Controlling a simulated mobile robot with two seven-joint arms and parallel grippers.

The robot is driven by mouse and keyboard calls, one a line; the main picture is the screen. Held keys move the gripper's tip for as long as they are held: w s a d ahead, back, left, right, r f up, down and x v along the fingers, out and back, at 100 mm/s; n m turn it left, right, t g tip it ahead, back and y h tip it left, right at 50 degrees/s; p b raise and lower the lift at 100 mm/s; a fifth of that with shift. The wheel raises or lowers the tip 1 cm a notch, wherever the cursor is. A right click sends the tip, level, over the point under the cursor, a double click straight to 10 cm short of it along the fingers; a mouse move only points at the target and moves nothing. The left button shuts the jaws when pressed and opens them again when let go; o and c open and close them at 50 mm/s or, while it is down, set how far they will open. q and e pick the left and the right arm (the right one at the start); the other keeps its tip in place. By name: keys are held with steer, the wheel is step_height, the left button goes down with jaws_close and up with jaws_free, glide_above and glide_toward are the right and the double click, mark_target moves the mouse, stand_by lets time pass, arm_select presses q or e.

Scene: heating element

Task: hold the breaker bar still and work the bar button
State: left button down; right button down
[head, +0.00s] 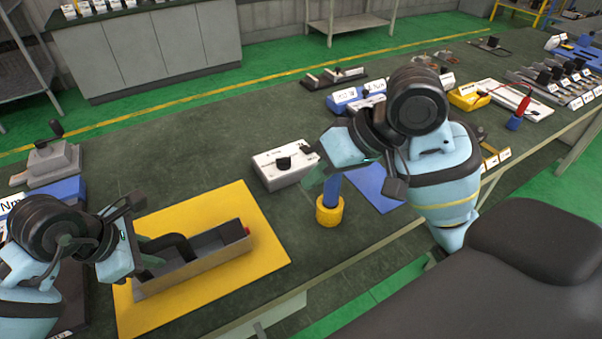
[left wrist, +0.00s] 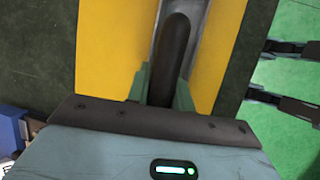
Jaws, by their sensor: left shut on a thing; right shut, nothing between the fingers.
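A long grey trough-shaped body (head: 195,265), which I take for the breaker bar, lies on a yellow mat (head: 265,262). A black handle (head: 178,243) runs along it, and a small red part, likely the bar button (head: 247,228), is at its far right end. My left gripper (head: 150,256) is shut on the black handle. In the left wrist view, the handle (left wrist: 174,48) lies between the fingers (left wrist: 160,92). My right gripper (head: 318,180) is shut and empty, in the air beside a blue post, apart from the red part.
The blue post (head: 331,190) stands in a yellow ring base (head: 329,216) right of the mat. A white box with a black knob (head: 284,165) is behind it. A blue mat (head: 377,185) lies to the right. Green bench surface between the yellow mat and white box is clear.

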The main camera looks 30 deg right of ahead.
arm_select(q)
steer(key=shift+a+f, duration=0.1)
steer(key=shift+f, duration=0.1)
steer(key=c, duration=1.1)
jaws_free()
steer(key=shift+c, duration=0.2)
steer(key=shift+r, duration=0.1)
steer(key=shift+r, duration=0.15)
steer(key=shift+a+r, duration=0.15)
steer(key=shift+r, duration=0.2)
steer(key=v, duration=1.1)
